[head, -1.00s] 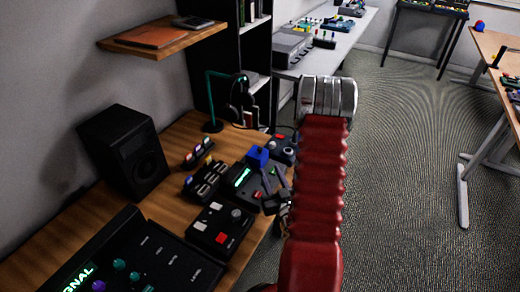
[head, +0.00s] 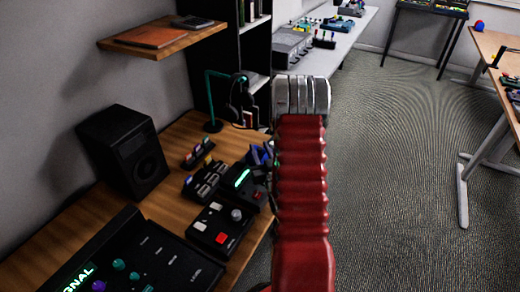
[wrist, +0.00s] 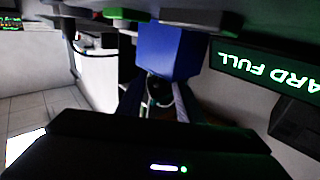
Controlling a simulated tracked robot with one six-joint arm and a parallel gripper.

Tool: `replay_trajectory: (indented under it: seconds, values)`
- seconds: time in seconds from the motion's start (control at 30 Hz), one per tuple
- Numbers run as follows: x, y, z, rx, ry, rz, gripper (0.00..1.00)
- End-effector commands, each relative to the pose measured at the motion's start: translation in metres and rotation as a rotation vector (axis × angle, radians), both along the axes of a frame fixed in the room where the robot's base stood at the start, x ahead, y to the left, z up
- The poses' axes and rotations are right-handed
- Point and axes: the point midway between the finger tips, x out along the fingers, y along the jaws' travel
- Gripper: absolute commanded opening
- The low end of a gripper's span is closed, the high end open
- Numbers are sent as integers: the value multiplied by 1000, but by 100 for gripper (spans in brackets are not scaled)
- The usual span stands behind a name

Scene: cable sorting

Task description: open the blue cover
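The blue cover (wrist: 168,48) is a boxy blue block in the upper middle of the wrist view, which looks upside down. In the head view a small part of the blue cover (head: 254,157) shows beside my red arm, which hides the rest. My gripper (wrist: 157,104) reaches towards the cover, its two fingers spread apart just in front of it. A dark rounded part shows between the fingers, and nothing is clearly gripped. I cannot tell whether the fingers touch the cover. The cover looks shut in the wrist view.
A lit green display (wrist: 265,75) sits beside the cover. A box with a red and a white button (head: 220,230) and a switch box (head: 205,180) stand near it on the wooden desk. A black speaker (head: 125,150) and a headphone stand (head: 212,100) are farther back.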

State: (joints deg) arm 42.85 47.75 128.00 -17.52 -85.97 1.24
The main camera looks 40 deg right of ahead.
Motion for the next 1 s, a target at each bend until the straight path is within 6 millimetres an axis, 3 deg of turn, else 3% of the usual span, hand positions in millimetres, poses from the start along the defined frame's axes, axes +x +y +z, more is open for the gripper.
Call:
replay_trajectory:
  seconds: [0.37, 0.83, 1.0]
  values:
    - [5, -2, 0, 1, 0, 0, 33]
    - [5, -2, 0, 1, 0, 1, 0]
    - [5, -1, 0, 1, 0, 1, 0]
